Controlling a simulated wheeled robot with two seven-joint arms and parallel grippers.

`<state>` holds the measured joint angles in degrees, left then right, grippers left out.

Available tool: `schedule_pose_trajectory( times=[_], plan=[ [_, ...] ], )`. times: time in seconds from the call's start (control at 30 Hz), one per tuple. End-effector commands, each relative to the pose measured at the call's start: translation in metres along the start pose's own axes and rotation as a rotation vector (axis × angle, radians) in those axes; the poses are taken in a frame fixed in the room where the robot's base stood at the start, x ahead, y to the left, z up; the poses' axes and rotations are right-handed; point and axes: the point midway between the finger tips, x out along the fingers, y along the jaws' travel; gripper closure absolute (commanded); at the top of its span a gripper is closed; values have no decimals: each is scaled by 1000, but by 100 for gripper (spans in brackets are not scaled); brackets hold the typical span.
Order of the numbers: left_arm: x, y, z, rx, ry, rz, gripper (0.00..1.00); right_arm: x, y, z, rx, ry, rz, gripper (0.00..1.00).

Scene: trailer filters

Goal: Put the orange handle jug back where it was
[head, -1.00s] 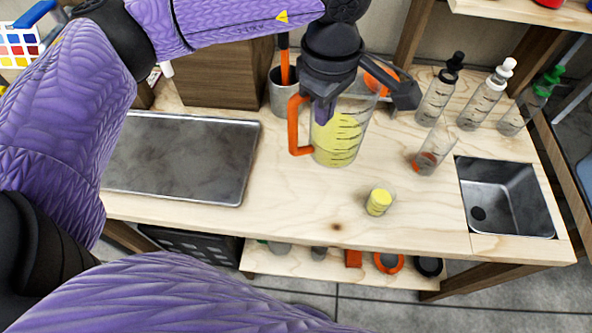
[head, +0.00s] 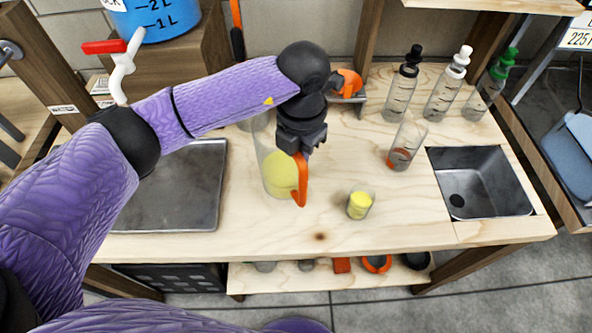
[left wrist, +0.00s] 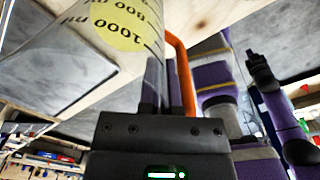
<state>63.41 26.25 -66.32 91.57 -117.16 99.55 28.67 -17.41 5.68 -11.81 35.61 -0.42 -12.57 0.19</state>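The orange handle jug (head: 275,170) is clear with yellow contents and looks upright over the wooden worktop, just right of the metal tray. Its handle (head: 302,185) faces right and toward the front. My left gripper (head: 301,148) is at the top of the handle, apparently shut on it. The left wrist view shows the dark fingers (left wrist: 160,85) against the orange handle (left wrist: 181,75), with the marked jug wall (left wrist: 90,45) to the left. I cannot tell whether the jug's base touches the worktop. My right arm shows at the right there, its gripper (left wrist: 262,70) too unclear to read.
A small beaker with yellow contents (head: 360,203) stands right of the jug. A clear beaker with orange (head: 405,145) and several bottles (head: 440,95) stand behind, near the sink (head: 480,180). The metal tray (head: 190,205) lies left. A blue container (head: 160,18) sits at the back left.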

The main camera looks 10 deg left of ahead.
Motion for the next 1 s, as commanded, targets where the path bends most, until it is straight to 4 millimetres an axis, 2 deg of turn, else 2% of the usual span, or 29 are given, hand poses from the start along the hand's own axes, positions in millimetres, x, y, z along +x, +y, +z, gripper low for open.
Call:
schedule_pose_trajectory(
  times=[0.23, 0.57, 0.6, 0.73, 1.0],
  plan=[
    [40, -1, -1, 1, 1, 0, 100, 10, 0, 2, -1, -3, -1, 100],
    [43, 0, 0, 3, -1, 0, 100, 11, 0, 2, -1, -2, -1, 100],
    [42, -1, 0, 3, -1, 0, 90, 10, 0, 2, -1, -2, -1, 100],
    [42, -1, 0, 3, -1, 0, 62, 10, 0, 2, -1, -2, -1, 100],
    [41, -1, 0, 3, -1, 0, 61, 9, 0, 2, -1, -2, -1, 100]
  ],
)
